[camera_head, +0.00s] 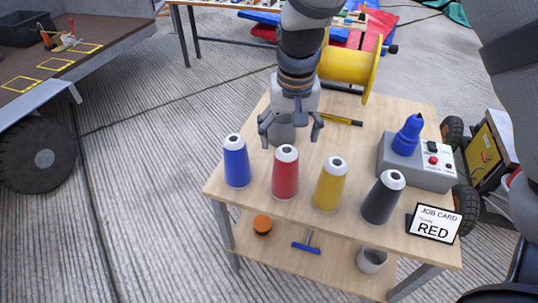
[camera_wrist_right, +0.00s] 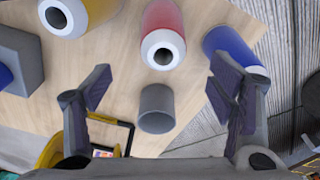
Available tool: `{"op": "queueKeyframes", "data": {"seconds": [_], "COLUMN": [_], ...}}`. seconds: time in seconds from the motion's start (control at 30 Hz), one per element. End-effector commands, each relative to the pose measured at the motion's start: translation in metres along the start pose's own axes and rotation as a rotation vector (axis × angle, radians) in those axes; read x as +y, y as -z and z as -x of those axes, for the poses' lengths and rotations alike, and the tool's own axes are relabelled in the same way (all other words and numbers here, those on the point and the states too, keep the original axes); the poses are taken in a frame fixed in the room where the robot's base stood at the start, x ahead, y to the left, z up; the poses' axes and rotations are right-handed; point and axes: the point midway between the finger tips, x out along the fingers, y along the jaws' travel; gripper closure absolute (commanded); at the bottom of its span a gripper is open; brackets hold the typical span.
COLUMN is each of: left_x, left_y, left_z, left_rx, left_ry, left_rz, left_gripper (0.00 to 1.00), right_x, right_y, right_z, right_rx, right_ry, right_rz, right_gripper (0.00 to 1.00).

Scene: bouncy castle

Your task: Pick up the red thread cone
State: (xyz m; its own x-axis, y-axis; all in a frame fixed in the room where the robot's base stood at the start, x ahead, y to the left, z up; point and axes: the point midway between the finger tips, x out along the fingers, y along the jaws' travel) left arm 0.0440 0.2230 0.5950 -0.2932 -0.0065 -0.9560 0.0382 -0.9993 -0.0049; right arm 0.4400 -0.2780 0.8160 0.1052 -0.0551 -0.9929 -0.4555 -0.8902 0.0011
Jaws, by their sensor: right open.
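The red thread cone (camera_head: 285,174) stands upright on the wooden table, second from the left in a row of cones. It also shows at the top of the right wrist view (camera_wrist_right: 163,34), beyond my open fingers. My right gripper (camera_head: 291,128) is open and empty, above the table behind the blue and red cones. It points downward and touches no cone. The job card (camera_head: 434,223) at the front right reads RED. My left gripper is not seen in either view.
A blue cone (camera_head: 237,163) stands left of the red one; a yellow cone (camera_head: 329,185) and a black cone (camera_head: 382,198) stand right. A grey cup (camera_wrist_right: 157,108) stands below my right gripper. A grey control box (camera_head: 428,167) and yellow spool (camera_head: 347,66) are further right and back.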

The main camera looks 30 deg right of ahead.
Motion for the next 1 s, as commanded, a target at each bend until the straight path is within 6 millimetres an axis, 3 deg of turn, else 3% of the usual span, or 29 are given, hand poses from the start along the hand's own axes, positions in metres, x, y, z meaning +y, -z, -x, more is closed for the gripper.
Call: {"op": "queueKeyframes", "data": {"seconds": [0.2, 0.43, 0.6, 0.7, 0.9, 0.93, 1.0], "left_x": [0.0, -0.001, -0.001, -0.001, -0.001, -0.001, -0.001], "left_y": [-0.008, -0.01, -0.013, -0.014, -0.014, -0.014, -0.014], "left_z": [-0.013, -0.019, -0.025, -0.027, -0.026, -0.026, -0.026], "left_rx": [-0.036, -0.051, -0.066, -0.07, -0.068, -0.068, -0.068], "left_ry": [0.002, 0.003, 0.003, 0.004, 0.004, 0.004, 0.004], "left_rz": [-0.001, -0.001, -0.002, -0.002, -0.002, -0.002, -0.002], "left_gripper": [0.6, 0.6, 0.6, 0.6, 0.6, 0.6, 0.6], "right_x": [0.0, -0.002, -0.005, -0.006, -0.006, -0.006, -0.006], "right_y": [-0.003, -0.004, -0.007, -0.006, -0.005, -0.005, -0.005], "right_z": [-0.048, -0.079, -0.113, -0.121, -0.121, -0.121, -0.121], "right_rx": [-0.012, -0.007, -0.007, -0.004, 0.0, 0.0, -0.001], "right_ry": [-0.005, -0.003, -0.003, -0.001, 0.0, 0.0, 0.0], "right_rz": [0.002, 0.002, 0.001, 0.001, 0.002, 0.002, 0.002], "right_gripper": [0.24, 0.24, 0.24, 0.24, 0.24, 0.26, 0.42]}}
